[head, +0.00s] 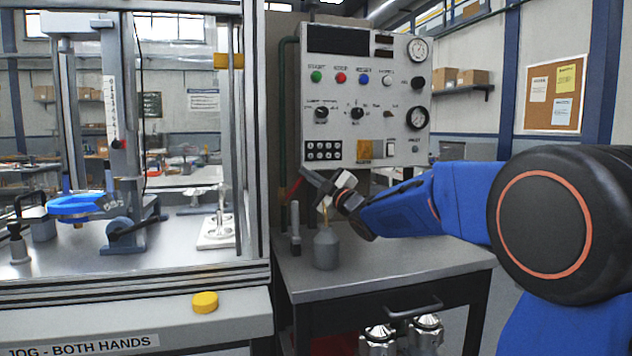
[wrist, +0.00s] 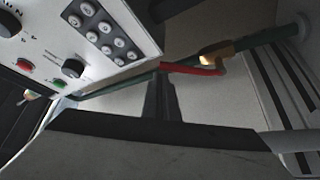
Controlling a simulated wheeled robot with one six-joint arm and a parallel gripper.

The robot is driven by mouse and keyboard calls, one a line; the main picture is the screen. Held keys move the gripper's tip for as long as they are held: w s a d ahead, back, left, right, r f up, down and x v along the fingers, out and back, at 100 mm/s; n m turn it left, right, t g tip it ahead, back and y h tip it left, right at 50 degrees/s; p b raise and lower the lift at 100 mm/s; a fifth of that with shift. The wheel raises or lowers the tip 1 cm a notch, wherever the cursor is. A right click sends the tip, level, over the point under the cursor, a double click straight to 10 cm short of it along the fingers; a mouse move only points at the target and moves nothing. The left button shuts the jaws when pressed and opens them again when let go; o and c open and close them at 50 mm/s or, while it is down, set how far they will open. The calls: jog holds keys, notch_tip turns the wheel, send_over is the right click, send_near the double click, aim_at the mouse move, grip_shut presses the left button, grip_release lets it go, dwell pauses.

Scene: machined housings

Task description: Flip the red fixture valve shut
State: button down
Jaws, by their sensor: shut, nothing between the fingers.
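The red valve lever (head: 294,188) shows at the green pipe left of the control panel in the head view, slanting down toward the left. In the wrist view the red lever (wrist: 192,69) reaches left from a brass valve body (wrist: 216,54) and lies close along the green pipe (wrist: 262,40). My gripper (head: 305,174) is shut and empty, with its fingertips near the lever's upper end in the head view. In the wrist view my gripper (wrist: 160,78) has its dark fingers together, their tips just below the lever's free end. I cannot tell whether they touch it.
The control panel (head: 366,95) with knobs and buttons stands close above my gripper. A grey oil can (head: 326,248) and a small upright tool (head: 295,230) stand on the bench (head: 400,262) below. A glazed machine enclosure (head: 255,130) borders the left. The bench's right part is clear.

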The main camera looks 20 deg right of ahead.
jog(key=shift+w+a+r, duration=0.1)
jog(key=shift+w+a, duration=0.05)
jog(key=shift+w, duration=0.25)
jog(key=shift+d+f+m+t+h, duration=0.45)
jog(key=shift+d+f+m, duration=0.2)
jog(key=shift+m, duration=0.45)
jog(key=shift+d+f+m+t+h, duration=0.5)
jog(key=shift+f+m, duration=0.2)
jog(key=shift+m, duration=0.4)
jog(key=shift+d+f+m+t+h, duration=0.45)
jog(key=shift+d+f+m, duration=0.2)
jog(key=shift+m, duration=0.45)
jog(key=shift+f, duration=0.1)
jog(key=shift+a, duration=0.1)
